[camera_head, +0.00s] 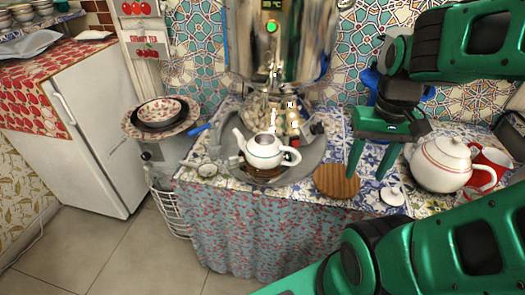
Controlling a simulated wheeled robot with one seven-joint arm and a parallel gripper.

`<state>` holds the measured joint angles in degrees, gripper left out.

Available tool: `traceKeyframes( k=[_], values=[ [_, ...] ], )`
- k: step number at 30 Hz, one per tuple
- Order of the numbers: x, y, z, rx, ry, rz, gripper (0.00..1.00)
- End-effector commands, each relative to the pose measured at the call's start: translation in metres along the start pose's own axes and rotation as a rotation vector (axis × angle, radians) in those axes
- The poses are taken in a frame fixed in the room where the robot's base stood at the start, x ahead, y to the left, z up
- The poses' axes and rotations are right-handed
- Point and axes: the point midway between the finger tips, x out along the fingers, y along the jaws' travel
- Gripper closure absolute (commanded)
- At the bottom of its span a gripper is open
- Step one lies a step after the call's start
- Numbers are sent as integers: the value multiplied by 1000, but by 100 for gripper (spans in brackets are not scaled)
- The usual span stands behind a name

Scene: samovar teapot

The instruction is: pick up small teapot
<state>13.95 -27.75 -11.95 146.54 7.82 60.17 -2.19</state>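The small teapot (262,151) is white with a thin dark band. It sits upright under the metal samovar (283,40), on a dark stand over a grey round tray (311,156). Its spout points left and its handle points right. My green gripper (367,177) is to the right of it, pointing down, with its two fingers apart and nothing seen between them. A bigger white teapot (441,165) with a reddish band stands to the right of my gripper.
A round wooden board (336,182) lies between the small teapot and my gripper. A white lid-like disc (392,196) lies near the front edge. Stacked plates (160,116) stand further left.

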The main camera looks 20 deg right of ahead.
Motion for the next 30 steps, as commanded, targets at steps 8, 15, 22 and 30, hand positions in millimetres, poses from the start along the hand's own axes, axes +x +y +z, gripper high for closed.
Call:
traceKeyframes(
  k=[8,15,22,30],
  values=[
    [18,-45,-61,-256,-28,-132,7],
    [39,-88,-112,-482,-13,-340,7],
    [51,-120,-153,-655,59,-594,7],
    [46,-138,-188,-778,210,-871,7]
  ],
)
